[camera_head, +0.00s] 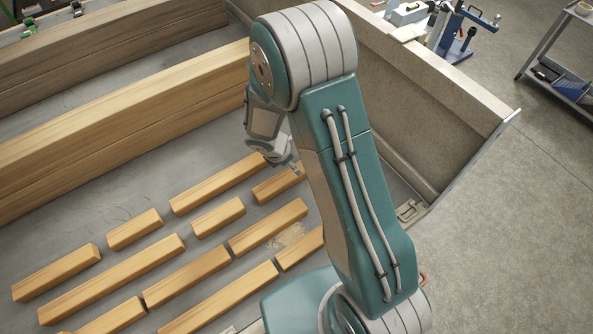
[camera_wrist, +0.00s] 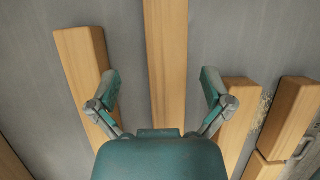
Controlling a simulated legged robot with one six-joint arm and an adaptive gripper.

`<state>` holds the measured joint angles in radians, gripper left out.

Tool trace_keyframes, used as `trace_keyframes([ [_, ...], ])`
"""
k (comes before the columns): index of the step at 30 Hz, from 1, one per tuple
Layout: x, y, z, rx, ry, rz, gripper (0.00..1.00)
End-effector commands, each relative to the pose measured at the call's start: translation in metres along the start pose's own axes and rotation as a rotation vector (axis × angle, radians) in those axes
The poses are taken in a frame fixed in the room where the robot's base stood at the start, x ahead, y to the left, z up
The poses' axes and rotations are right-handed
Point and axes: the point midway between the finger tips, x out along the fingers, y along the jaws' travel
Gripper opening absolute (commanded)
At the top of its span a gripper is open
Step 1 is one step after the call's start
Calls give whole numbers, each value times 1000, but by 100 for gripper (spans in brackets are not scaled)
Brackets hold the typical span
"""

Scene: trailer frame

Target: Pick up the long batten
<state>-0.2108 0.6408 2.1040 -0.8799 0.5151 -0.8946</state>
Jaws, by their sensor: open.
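Several pale wooden battens of differing lengths lie on the grey trailer floor. A long batten (camera_head: 113,278) lies at lower left in the head view, and another fairly long one (camera_head: 217,184) reaches toward my gripper (camera_head: 283,160). In the wrist view a long batten (camera_wrist: 166,60) runs from the top edge down behind my palm. My gripper (camera_wrist: 161,82) is open, with one finger on each side of this batten and nothing held. I cannot tell whether the fingers have reached batten height. My arm hides part of the floor in the head view.
Shorter battens (camera_wrist: 82,60) and (camera_wrist: 238,100) lie close on either side of the fingers. Large stacked beams (camera_head: 110,130) lie behind the battens. The trailer's side wall (camera_head: 440,90) stands at right, with a tool cart (camera_head: 565,75) beyond it.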

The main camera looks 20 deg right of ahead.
Motion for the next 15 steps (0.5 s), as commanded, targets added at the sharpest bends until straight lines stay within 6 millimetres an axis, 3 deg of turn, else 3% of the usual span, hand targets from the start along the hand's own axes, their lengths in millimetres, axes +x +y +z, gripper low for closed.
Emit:
trace_keyframes([
  [9, 42, -5, -2, 2, 1, -3, 100],
  [15, 54, -4, -2, 3, -1, 2, 100],
])
